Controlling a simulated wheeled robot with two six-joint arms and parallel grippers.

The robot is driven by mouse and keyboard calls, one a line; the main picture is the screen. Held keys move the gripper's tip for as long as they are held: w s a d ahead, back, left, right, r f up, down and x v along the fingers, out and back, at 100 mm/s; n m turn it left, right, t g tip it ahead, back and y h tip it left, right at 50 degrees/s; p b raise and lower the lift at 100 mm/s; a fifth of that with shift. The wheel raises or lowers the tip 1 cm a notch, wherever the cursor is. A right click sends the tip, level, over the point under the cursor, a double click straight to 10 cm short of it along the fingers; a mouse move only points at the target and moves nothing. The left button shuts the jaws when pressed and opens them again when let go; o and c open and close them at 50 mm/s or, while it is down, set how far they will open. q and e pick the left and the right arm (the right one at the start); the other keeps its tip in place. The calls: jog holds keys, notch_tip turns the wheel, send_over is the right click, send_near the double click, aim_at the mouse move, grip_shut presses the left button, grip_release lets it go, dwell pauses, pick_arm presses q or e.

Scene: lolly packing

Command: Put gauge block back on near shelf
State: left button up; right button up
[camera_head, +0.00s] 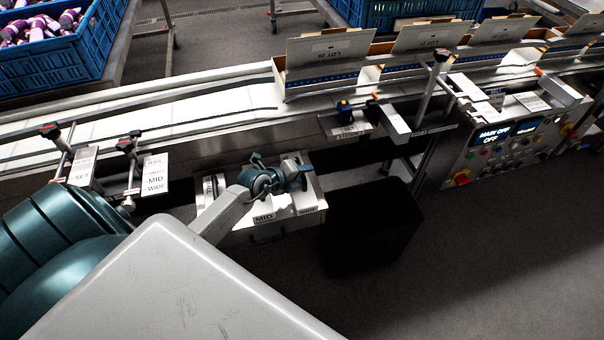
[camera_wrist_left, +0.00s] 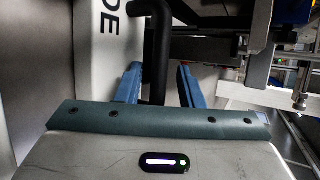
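My left gripper (camera_head: 280,180) is over the near shelf (camera_head: 273,226), a light ledge below the conveyor with labels reading MID and WIDE. In the left wrist view its two blue fingers (camera_wrist_left: 157,88) stand apart. A dark, bent, handle-like bar (camera_wrist_left: 157,45) shows between or just beyond them; I cannot tell whether they touch it. A white surface with the letters DE (camera_wrist_left: 108,25) is left of the fingers. A pale block-like piece (camera_head: 296,160) is partly hidden behind the gripper; I cannot tell for sure that it is the gauge block. My right gripper is not in view.
The conveyor (camera_head: 180,112) runs behind the shelf, with open cartons (camera_head: 325,62) on it. A black bin (camera_head: 370,230) stands right of the shelf. Clamp posts and label plates (camera_head: 155,173) are at left, a control panel (camera_head: 510,140) at right. Floor at lower right is clear.

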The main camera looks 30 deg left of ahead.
pick_arm(q)
jog(key=p+v, duration=0.1)
jog(key=v, duration=1.1)
jog(key=shift+p, duration=0.4)
